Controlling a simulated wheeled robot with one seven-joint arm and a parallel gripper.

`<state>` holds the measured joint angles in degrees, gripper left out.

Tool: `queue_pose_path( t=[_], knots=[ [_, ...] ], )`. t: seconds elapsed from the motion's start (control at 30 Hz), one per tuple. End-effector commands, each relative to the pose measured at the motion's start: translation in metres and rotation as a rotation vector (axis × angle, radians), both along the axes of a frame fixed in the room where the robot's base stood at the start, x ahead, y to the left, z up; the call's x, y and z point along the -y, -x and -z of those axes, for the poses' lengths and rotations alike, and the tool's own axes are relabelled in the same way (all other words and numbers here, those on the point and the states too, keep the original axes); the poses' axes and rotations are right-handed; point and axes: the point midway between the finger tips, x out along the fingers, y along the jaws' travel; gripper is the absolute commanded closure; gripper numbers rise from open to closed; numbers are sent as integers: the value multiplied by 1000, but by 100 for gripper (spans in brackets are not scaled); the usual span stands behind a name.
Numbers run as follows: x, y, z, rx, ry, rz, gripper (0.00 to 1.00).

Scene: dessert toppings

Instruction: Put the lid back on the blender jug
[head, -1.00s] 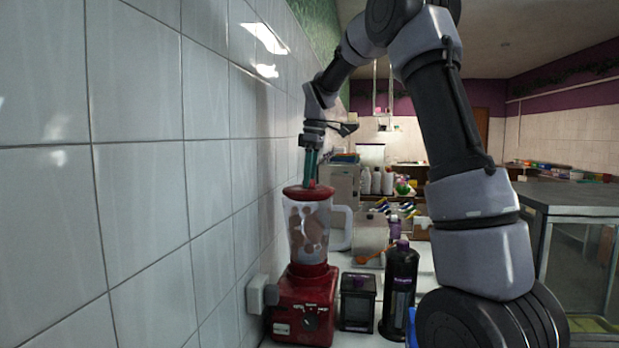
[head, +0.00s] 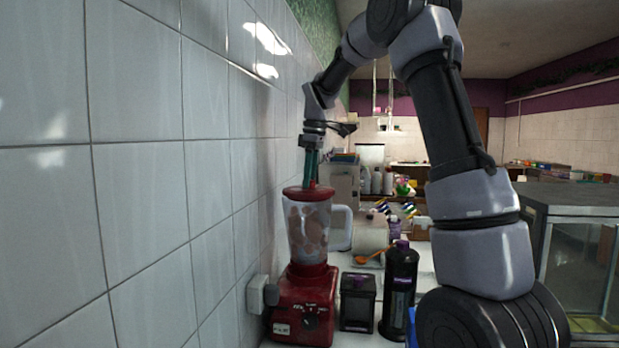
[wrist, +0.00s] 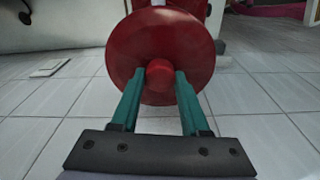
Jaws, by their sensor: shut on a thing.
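The blender has a red base (head: 304,308) and a clear jug (head: 309,236) with brown round pieces inside and a pale handle on its right. The red lid (head: 308,193) is at the jug's mouth and looks level. My gripper (head: 311,182) points down from above, its green fingers on the lid's knob. In the wrist view, the round red lid (wrist: 135,48) fills the upper middle, and my gripper (wrist: 160,88) has its fingers on both sides of the knob. The lid hides the jug's rim there, so I cannot tell whether it is fully seated.
A tiled wall (head: 140,190) stands close on the left, with a white socket box (head: 257,294) beside the base. A black container (head: 357,301) and a dark bottle (head: 400,290) stand right of the blender. An orange spoon (head: 368,258) lies behind.

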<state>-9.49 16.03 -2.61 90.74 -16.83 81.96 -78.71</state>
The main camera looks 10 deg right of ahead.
Motion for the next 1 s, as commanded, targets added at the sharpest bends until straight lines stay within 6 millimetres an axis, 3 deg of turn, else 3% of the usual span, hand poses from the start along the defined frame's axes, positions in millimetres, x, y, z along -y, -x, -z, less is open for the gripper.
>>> queue_pose_path(
  t=[0.8,0.83,0.9,1.0],
  knots=[
    [0,0,2,0,0,0,100],
    [0,0,2,0,0,0,47],
    [0,0,2,0,0,0,20],
    [0,0,2,0,0,0,20]
  ],
)
